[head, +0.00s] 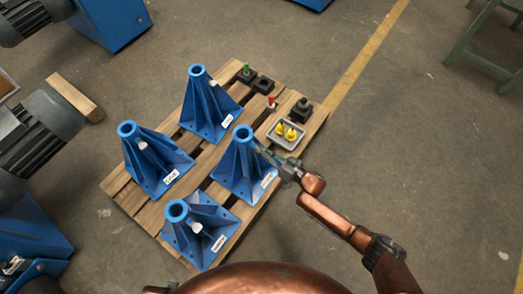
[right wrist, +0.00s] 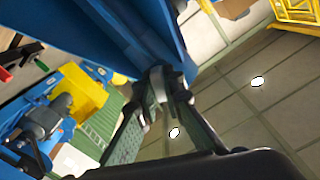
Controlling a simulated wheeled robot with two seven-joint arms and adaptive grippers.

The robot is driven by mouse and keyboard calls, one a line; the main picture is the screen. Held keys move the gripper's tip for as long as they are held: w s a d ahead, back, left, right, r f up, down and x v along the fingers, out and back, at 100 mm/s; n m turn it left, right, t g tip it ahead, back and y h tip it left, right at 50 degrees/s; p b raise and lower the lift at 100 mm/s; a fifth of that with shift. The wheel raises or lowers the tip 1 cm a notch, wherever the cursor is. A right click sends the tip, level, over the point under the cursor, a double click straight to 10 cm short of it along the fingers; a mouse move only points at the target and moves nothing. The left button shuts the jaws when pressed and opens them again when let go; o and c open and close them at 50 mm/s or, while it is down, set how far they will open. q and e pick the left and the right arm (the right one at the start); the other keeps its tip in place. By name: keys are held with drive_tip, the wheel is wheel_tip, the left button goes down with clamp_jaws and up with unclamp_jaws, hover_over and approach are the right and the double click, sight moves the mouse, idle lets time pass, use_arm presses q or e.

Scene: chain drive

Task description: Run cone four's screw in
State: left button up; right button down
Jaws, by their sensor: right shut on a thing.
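Several blue cones stand upright on a wooden pallet in the head view. My right gripper (head: 268,157) is at the right-hand cone (head: 240,163), on its side facing right. In the right wrist view the fingers (right wrist: 161,82) come together against the blue cone (right wrist: 118,30), shut on a small part there, which I take to be the screw; the fingertips mostly hide it. The cones carry small white labels, too small to read surely. White screw heads show on the left cone (head: 143,144) and the front cone (head: 197,227). My left gripper is not in view.
On the pallet (head: 118,190), a grey tray (head: 274,139) holds yellow pieces. Dark blocks stand nearby, with a green-topped piece (head: 246,69) and a red-topped piece (head: 271,101). Grey motors fill the left side.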

drive_tip(key=m, duration=0.2)
drive_tip(key=shift+s+f+m, duration=0.2)
drive_tip(key=shift+f+m, duration=0.05)
drive_tip(key=shift+m, duration=1.05)
drive_tip(key=shift+f+m, duration=0.1)
drive_tip(key=shift+m, duration=0.8)
drive_tip(key=m+b, duration=0.1)
drive_tip(key=m, duration=0.1)
drive_tip(key=shift+m, duration=1.1)
drive_tip(key=shift+m+b, duration=0.3)
drive_tip(key=shift+m, duration=0.3)
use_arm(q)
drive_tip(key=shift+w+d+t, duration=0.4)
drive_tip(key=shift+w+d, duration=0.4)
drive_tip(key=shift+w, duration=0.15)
use_arm(e)
drive_tip(key=shift+m, duration=0.7)
